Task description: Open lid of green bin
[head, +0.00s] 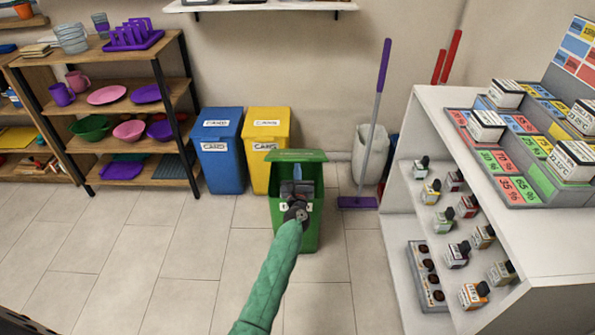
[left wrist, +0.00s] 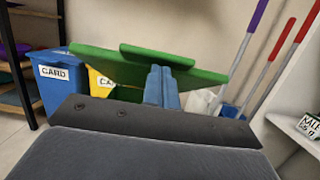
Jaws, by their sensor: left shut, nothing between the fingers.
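The green bin (head: 312,234) stands on the tiled floor in front of the blue and yellow bins. Its green lid (head: 310,156) looks raised at an angle at the bin's back, above a darker opening, though my gripper hides part of it. The lid also shows tilted in the left wrist view (left wrist: 105,64). My left gripper (head: 297,174) is at the top of the green bin, just under the lid. Its blue fingers (left wrist: 161,84) are together and empty, with tips at the lid's underside; I cannot tell whether they touch it. My right gripper is not in view.
A blue bin (head: 221,165) and a yellow bin (head: 262,133) stand behind. A purple-handled mop (head: 378,110) and a pale bin (head: 366,155) are to the right. A white shelf unit (head: 418,115) borders the right side. Floor to the left is clear.

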